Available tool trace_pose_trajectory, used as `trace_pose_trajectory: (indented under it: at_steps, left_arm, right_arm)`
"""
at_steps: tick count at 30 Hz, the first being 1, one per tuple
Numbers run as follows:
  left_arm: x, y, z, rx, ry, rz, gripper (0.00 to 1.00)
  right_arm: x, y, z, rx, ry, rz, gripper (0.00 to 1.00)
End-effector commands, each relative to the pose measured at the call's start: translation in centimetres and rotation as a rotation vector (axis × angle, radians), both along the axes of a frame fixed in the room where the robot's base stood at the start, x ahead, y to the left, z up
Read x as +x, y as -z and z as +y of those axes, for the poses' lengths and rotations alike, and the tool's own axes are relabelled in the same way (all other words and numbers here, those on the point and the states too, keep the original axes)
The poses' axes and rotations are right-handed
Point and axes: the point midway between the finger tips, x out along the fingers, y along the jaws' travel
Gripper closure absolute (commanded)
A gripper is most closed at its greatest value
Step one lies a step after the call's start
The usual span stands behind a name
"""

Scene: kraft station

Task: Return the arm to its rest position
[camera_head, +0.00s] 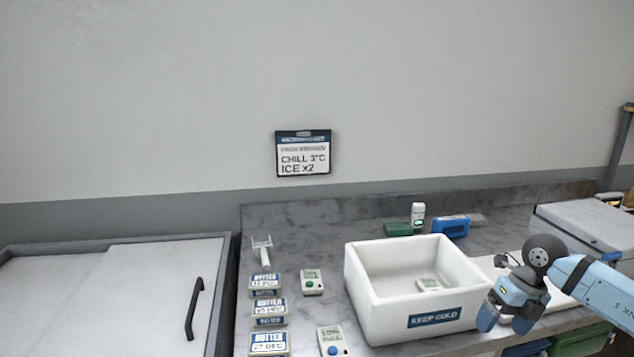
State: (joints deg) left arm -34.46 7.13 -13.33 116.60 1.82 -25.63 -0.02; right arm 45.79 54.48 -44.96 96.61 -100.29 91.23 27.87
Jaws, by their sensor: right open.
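My right gripper (508,325) is at the lower right, just right of the white "KEEP COLD" box. Its jaws point down, open, and I see nothing between them. My right arm (590,283) comes in from the right edge. The white box (460,296) stands open on the grey marble counter, with a small pale item (428,285) on its floor. My left gripper is not in view.
Butter packs (268,307) form a column at the counter's left, beside two small devices (312,282) (332,341). A green item (398,229) and a blue item (451,226) lie behind the box. A grey-lidded unit (590,230) stands at right. A wall sign (303,153) hangs above.

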Motion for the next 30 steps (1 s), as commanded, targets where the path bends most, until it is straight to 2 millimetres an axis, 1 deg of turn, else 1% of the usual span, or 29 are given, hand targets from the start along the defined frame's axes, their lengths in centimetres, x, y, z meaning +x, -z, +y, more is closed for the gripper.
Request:
trace_pose_trajectory:
  at_steps: [1, 3, 8, 9, 12, 14, 17, 20, 22, 24, 26, 27, 30]
  left_arm:
    - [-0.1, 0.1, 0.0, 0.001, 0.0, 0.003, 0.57]
    - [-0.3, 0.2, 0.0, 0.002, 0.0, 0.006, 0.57]
    - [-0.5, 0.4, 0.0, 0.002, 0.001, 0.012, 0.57]
    - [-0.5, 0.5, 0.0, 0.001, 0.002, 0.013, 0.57]
    - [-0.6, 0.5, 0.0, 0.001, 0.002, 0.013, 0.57]
    - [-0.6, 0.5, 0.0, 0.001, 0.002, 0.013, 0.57]
    - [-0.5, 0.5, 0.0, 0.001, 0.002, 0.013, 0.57]
    - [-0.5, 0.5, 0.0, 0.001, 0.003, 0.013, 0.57]
    - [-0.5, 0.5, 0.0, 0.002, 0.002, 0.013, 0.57]
    - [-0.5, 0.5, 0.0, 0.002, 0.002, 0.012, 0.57]
    - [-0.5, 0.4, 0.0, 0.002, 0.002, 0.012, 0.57]
    - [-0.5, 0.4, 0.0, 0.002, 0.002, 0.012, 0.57]
    - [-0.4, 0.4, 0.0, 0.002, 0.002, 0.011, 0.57]
  right_arm:
    - [-0.9, 1.4, 1.3, 0.078, -0.008, 0.006, 0.13]
    - [-1.9, 2.8, 3.2, 0.203, -0.01, 0.002, 0.13]
    - [-4.6, 5.2, 7.4, 0.522, 0.047, -0.009, 0.13]
    - [-5.3, 5.7, 8.4, 0.612, 0.082, -0.014, 0.13]
    - [-6.9, 6.5, 10.2, 0.838, 0.216, -0.028, 0.13]
    - [-7.6, 6.8, 10.6, 0.955, 0.323, -0.039, 0.13]
    - [-8.6, 7.8, 10.3, 1.109, 0.542, -0.055, 0.13]
    - [-9.7, 9.4, 8.8, 1.203, 0.8, -0.067, 0.13]
    - [-10.7, 11.1, 7.2, 1.23, 0.998, -0.07, 0.13]
    - [-12.0, 13.1, 5.4, 1.221, 1.197, -0.07, 0.13]
    - [-13.3, 14.8, 3.9, 1.193, 1.35, -0.064, 0.13]
    - [-14.3, 16.0, 3.0, 1.164, 1.442, -0.061, 0.13]
    - [-16.8, 18.5, 1.1, 1.082, 1.636, -0.044, 0.13]
